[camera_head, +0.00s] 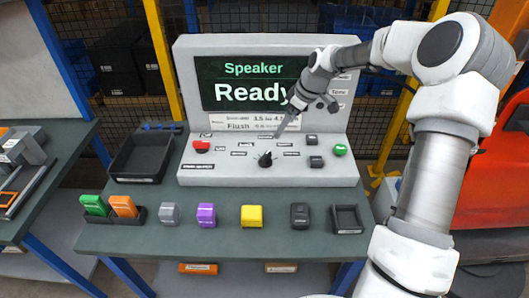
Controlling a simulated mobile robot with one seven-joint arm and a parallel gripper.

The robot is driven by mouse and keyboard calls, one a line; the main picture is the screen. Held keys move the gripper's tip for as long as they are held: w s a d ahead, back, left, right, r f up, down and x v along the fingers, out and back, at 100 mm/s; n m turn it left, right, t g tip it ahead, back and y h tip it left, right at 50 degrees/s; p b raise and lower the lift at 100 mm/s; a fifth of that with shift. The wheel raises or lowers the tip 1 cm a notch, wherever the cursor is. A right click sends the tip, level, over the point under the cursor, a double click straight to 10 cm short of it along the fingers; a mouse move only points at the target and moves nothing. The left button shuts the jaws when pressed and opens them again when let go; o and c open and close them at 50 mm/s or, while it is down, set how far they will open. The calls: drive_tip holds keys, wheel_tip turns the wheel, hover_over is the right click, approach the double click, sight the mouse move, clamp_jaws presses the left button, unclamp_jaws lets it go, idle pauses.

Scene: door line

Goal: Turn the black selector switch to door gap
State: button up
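The black selector switch (265,160) is a round knob on the sloping face of the light grey console (215,172). Several small white labels are set in an arc around it, too small to read surely. Its pointer direction is hard to make out. My gripper (279,131) comes down from the upper right, its thin tip pointing at the panel just above and right of the knob in the picture. It appears apart from the knob. Its fingers are too small to tell open from shut, and nothing shows held in it.
The console has a screen (207,90) reading "Speaker" and "Ready", a red button (202,146), a green button (340,150) and small black switches (315,161). Coloured blocks, including a yellow one (252,216), and a black tray (145,158) stand on the table.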

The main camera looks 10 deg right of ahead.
sight(266, 156)
drive_tip(key=p+x, duration=0.1)
drive_tip(key=x, duration=1.6)
drive_tip(key=c, duration=1.2)
drive_tip(key=shift+c, duration=0.2)
drive_tip(key=shift+f+m, duration=0.15)
drive_tip(key=shift+m, duration=0.15)
drive_tip(key=shift+s+a+f+m+t+h+b, duration=0.15)
drive_tip(key=shift+m+t+h+b, duration=0.2)
drive_tip(key=shift+m+b, duration=0.75)
drive_tip(key=m+h+b, duration=0.1)
drive_tip(key=m+b, duration=0.1)
drive_tip(key=b, duration=0.1)
drive_tip(key=shift+a+m+t, duration=0.1)
drive_tip(key=shift+m+t, duration=0.15)
drive_tip(key=shift+m, duration=0.05)
drive_tip(key=shift+m+b, duration=0.3)
drive_tip(key=shift+b, duration=0.1)
drive_tip(key=shift+r, duration=0.25)
